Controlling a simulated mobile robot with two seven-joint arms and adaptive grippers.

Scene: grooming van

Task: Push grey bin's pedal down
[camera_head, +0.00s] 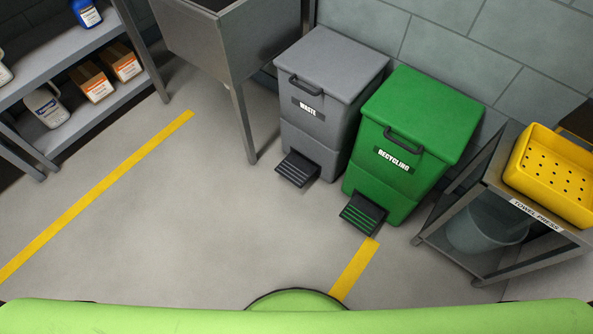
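The grey bin (325,98), labelled WASTE, stands against the tiled wall right of the picture's middle. Its lid is shut, with a dark handle on the front. Its dark ribbed pedal (297,168) sticks out at the foot of its front, over the floor. Nothing touches the pedal. Neither of my grippers shows in the head view.
A green RECYCLING bin (415,140) with its own pedal (363,213) stands close on the right. A metal sink (222,45) with a leg is on the left. A towel press stand (500,205) is at right, shelves (62,50) at left. The floor in front is clear.

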